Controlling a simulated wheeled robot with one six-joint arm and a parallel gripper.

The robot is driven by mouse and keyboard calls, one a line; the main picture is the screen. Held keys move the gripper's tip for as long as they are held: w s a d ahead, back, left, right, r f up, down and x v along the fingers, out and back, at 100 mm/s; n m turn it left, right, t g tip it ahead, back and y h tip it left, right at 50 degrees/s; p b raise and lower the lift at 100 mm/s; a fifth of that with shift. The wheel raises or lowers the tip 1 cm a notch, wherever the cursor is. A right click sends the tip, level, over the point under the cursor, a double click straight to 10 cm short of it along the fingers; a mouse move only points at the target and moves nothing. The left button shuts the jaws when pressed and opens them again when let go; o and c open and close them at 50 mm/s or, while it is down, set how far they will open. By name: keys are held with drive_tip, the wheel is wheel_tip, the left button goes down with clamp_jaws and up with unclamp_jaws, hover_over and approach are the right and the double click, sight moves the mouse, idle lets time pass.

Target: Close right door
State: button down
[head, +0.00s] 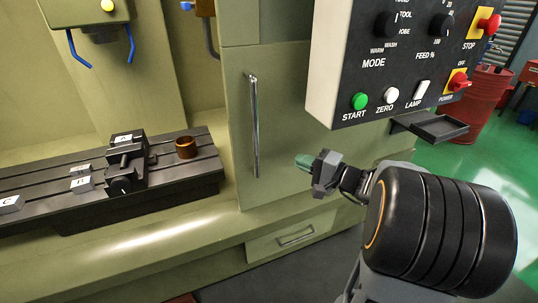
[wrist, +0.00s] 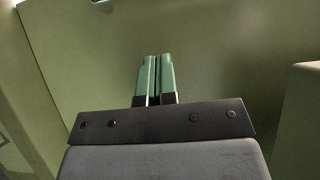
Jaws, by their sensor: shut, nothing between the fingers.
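The right door (head: 285,120) is an olive-green panel with a vertical metal bar handle (head: 254,125) near its left edge. Left of the door the machine is open, showing its inside. My gripper (head: 303,161) is in front of the door, to the right of the handle and apart from it. In the wrist view my gripper's green fingers (wrist: 155,75) are together with nothing between them, and the green door panel (wrist: 220,60) fills most of the background. Whether the fingertips touch the panel I cannot tell.
A control panel (head: 345,95) with buttons and knobs hangs above and right of my gripper. A small black tray (head: 438,128) sticks out below it. Inside the machine, a slotted table (head: 205,170) carries a vise (head: 125,165) and a copper-coloured cylinder (head: 186,147). A drawer (head: 294,238) is below.

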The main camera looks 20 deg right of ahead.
drive_tip(key=w+a+p, duration=0.2)
drive_tip(key=w+a, duration=0.3)
drive_tip(key=a, duration=0.3)
idle(0.4)
